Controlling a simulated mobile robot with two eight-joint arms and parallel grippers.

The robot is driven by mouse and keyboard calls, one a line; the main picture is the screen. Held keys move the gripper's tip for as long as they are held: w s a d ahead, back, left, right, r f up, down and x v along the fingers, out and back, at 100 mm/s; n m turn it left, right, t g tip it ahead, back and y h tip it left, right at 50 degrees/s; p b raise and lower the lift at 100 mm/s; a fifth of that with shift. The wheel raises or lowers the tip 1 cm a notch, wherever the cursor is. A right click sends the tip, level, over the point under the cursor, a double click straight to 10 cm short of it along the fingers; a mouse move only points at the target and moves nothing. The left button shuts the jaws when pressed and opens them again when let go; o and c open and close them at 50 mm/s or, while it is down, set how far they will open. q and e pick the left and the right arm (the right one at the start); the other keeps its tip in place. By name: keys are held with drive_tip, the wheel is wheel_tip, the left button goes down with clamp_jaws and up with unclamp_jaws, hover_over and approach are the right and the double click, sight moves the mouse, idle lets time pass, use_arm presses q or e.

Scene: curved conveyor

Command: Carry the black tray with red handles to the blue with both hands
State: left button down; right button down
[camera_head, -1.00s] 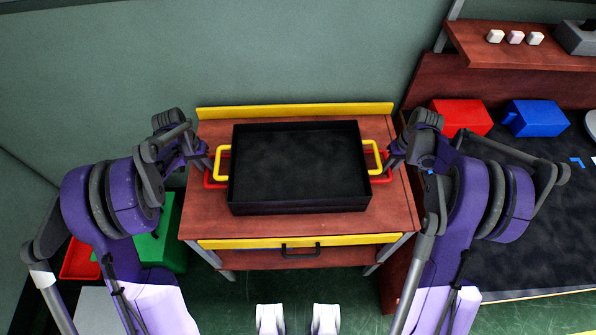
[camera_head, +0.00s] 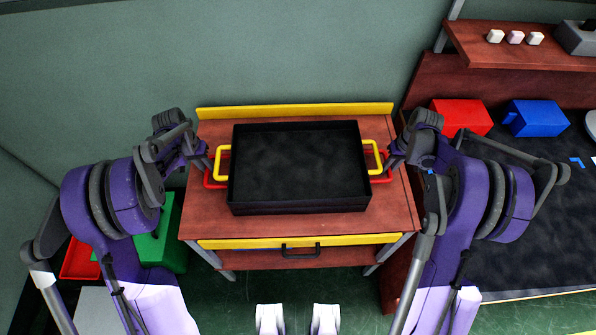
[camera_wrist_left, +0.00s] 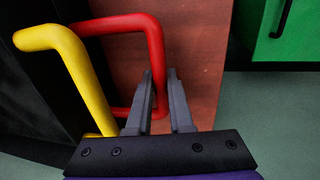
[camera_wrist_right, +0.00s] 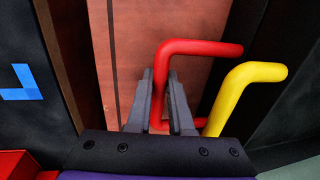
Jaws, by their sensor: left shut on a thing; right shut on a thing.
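A black tray (camera_head: 300,165) with yellow handles (camera_head: 222,163) sits on a small wooden table, stacked on a second black tray that is mostly hidden beneath it. The lower tray shows by its red handles, at the left (camera_head: 208,181) and right (camera_head: 384,179). My left gripper (camera_wrist_left: 161,90) is shut on the left red handle (camera_wrist_left: 156,45). My right gripper (camera_wrist_right: 164,92) is shut on the right red handle (camera_wrist_right: 200,47). The yellow handles are beside the grippers, not between the fingers.
The table (camera_head: 300,225) has a yellow back rail and a drawer. A red bin (camera_head: 461,115) and a blue bin (camera_head: 537,117) stand on the dark surface at the right. Green (camera_head: 165,245) and red (camera_head: 78,260) bins stand at the lower left.

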use_arm(q)
drive_tip(key=shift+r, duration=0.15)
use_arm(e)
drive_tip(key=shift+r, duration=0.15)
